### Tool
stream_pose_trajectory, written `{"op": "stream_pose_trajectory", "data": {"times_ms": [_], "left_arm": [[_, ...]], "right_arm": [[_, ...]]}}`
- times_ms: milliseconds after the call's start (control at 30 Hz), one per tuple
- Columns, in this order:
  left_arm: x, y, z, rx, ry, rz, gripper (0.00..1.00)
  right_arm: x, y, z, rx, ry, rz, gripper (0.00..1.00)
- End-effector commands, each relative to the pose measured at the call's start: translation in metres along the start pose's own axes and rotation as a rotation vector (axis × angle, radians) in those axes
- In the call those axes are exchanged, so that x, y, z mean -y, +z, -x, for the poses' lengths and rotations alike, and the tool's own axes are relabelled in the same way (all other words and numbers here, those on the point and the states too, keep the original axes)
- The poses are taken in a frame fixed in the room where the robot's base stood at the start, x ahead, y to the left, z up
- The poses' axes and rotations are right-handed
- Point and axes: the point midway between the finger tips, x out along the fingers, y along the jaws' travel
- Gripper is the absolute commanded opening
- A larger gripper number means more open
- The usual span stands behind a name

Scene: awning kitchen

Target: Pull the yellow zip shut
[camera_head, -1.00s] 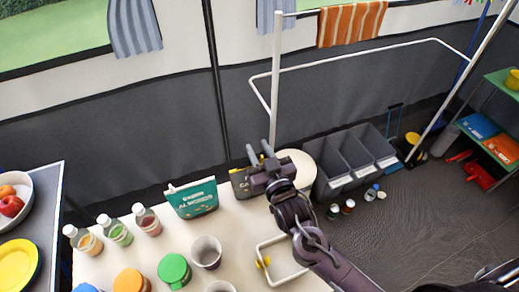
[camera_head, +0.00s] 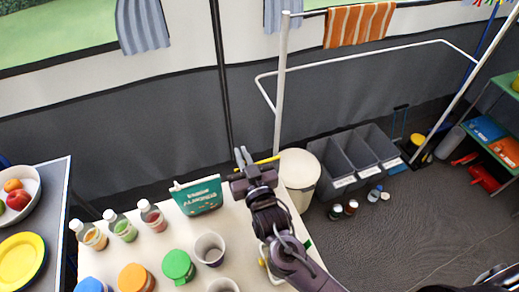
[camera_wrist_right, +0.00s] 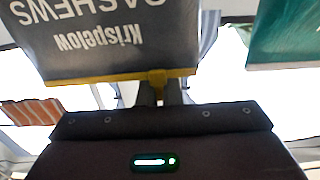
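The dark cashew pouch (camera_wrist_right: 110,40) shows upside down in the right wrist view, with the yellow zip (camera_wrist_right: 105,76) along its edge. In the head view my right arm hides most of the pouch; a length of the yellow zip (camera_head: 268,160) shows right of the fingers. My right gripper (camera_head: 242,157) has its fingers close together at the zip. In the right wrist view a small yellow tab (camera_wrist_right: 158,84) sits between the fingertips (camera_wrist_right: 159,92), which look shut on it. How far the zip is closed is hidden. My left gripper is not in view.
A green almonds pouch (camera_head: 198,196) stands left of my right gripper. Several bottles, lidded jars and cups (camera_head: 209,248) stand on the white table's left part. A round white bin (camera_head: 299,172) and grey crates (camera_head: 352,158) stand beyond its right edge.

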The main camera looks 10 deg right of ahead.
Motion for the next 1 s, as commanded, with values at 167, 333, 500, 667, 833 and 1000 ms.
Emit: {"op": "stream_pose_trajectory", "data": {"times_ms": [167,333,500,667,833,1000], "left_arm": [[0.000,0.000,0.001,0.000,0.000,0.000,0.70],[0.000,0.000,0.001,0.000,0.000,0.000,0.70],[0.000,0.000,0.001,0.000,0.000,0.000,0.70],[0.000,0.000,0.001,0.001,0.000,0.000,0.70],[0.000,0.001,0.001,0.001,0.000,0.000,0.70],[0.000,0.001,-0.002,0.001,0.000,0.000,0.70]], "right_arm": [[0.014,0.000,0.000,0.000,0.000,0.001,0.00],[0.014,0.000,0.000,-0.001,-0.001,0.002,0.00],[0.014,0.000,0.000,-0.001,-0.001,0.002,0.18],[0.014,0.000,0.000,-0.001,-0.001,0.002,0.28],[0.013,0.000,0.000,-0.001,-0.001,0.002,0.28],[0.013,0.002,0.014,0.001,-0.001,0.002,0.28]]}}
